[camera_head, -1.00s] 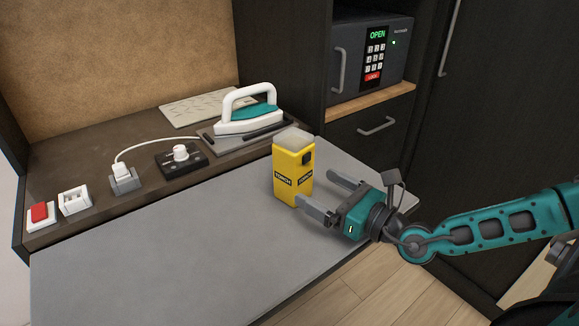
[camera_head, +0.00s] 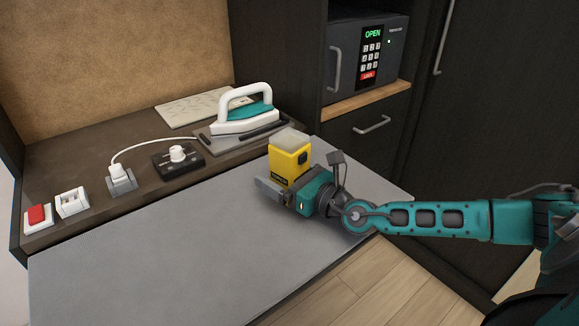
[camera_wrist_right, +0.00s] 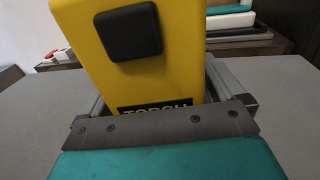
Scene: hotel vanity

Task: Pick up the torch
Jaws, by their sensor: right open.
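The torch (camera_head: 288,158) is a yellow upright box with a pale cap and a black button, standing on the grey tabletop (camera_head: 170,240). My right gripper (camera_head: 272,184) is low at the torch, its fingers reaching along the torch's sides. In the right wrist view the torch (camera_wrist_right: 165,72) fills the middle, between the two open fingers, with its label partly hidden behind the gripper's body. The jaws are open. The torch's lower part is hidden by the gripper in the head view. My left gripper is not in view.
A white and teal iron (camera_head: 246,115) rests on its stand behind the torch. A dial box (camera_head: 177,160), a plug in a socket (camera_head: 121,180) and switches (camera_head: 38,217) line the back ledge. A safe (camera_head: 368,55) reading OPEN sits at the right. The left tabletop is clear.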

